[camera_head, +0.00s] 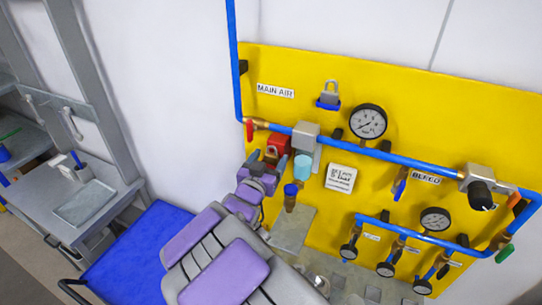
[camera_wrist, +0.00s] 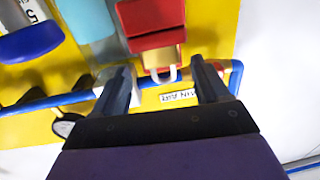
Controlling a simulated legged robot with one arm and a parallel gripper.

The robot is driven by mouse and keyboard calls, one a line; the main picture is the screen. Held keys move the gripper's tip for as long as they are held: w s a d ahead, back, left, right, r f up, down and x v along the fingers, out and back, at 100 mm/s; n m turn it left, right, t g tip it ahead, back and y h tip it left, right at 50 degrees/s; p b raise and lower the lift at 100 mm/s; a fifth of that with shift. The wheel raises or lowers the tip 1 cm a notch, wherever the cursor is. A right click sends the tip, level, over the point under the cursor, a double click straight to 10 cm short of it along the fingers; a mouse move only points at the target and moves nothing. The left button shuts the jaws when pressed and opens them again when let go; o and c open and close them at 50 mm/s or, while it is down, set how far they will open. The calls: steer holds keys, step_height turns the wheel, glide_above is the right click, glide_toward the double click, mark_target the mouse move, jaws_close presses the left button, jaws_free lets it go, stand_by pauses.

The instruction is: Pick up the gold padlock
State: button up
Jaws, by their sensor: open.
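The gold padlock (camera_wrist: 160,58) shows in the wrist view as a small gold body with a pale shackle, against a red holder (camera_wrist: 150,22). In the head view the red holder (camera_head: 279,145) is on the yellow panel below the blue pipe, and the padlock is mostly hidden by my gripper. My gripper (camera_head: 268,160) is open and right in front of the holder. In the wrist view the padlock appears between the two fingertips of my gripper (camera_wrist: 160,68). No finger contact is clear, and I cannot tell the remaining depth gap.
A grey padlock with a blue base (camera_head: 328,96) is higher on the yellow panel (camera_head: 430,110). The blue pipe (camera_head: 400,160), a light-blue cylinder (camera_head: 302,166) and a gauge (camera_head: 368,121) are close to my gripper. A workbench (camera_head: 70,190) stands at left.

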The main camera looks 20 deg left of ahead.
mark_target(271, 152)
steer(key=shift+w+r, duration=0.15)
steer(key=shift+w, duration=0.4)
steer(key=w, duration=0.1)
steer(key=w+p, duration=0.1)
steer(key=w, duration=0.2)
steer(key=shift+a, duration=0.25)
steer(key=shift+c, duration=0.3)
steer(key=c, duration=1.1)
steer(key=shift+p, duration=0.3)
